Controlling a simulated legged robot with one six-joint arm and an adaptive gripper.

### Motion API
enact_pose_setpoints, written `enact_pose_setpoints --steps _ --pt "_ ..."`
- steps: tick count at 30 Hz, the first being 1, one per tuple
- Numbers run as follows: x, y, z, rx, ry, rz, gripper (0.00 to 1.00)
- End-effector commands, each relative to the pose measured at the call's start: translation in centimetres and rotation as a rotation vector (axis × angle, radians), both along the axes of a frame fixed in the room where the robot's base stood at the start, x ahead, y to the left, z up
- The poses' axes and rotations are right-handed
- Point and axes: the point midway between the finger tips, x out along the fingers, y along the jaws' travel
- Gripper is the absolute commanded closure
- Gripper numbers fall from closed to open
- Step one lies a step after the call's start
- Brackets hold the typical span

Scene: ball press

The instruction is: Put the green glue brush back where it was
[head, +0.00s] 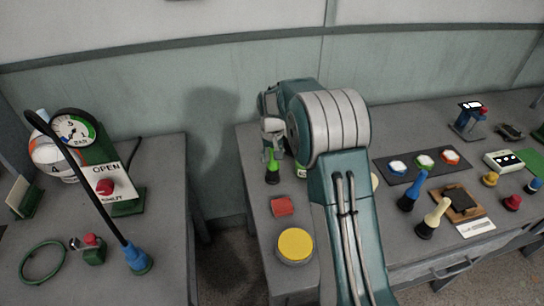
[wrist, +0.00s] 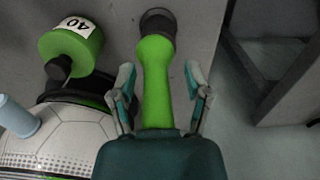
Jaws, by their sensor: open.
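The green glue brush (head: 271,162) stands upright on its dark round end near the left edge of the right table. In the wrist view, its green handle (wrist: 157,62) runs between the two fingers of my gripper (wrist: 160,88). The fingers are open, with a visible gap on each side of the handle. In the head view, my gripper (head: 272,134) is just above and around the top of the brush. The handle's near end is hidden by my gripper body in the wrist view.
A green cylinder labelled 40 (wrist: 72,46) and a pale patterned rounded thing (wrist: 65,140) are left of the brush in the wrist view. A red block (head: 283,206) and yellow disc (head: 295,245) lie in front. Blue (head: 411,192) and cream (head: 434,217) brushes stand right of my arm.

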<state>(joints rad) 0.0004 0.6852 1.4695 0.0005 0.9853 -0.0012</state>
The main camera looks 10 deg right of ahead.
Motion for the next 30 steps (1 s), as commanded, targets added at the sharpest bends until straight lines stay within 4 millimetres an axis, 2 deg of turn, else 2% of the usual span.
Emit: enact_pose_setpoints --steps 5,8,18,21,26,30 --pt "0.0 0.0 0.6 0.0 0.0 0.0 0.37" --pt "0.0 0.0 2.1 0.0 -0.002 0.0 0.37" --pt "0.0 0.0 9.1 0.0 -0.002 0.0 0.37" --pt "0.0 0.0 10.6 0.0 -0.002 0.0 0.37" --pt "0.0 0.0 11.9 0.0 0.0 0.0 0.37" --pt "-1.4 0.0 13.8 0.0 -0.024 0.0 0.37"
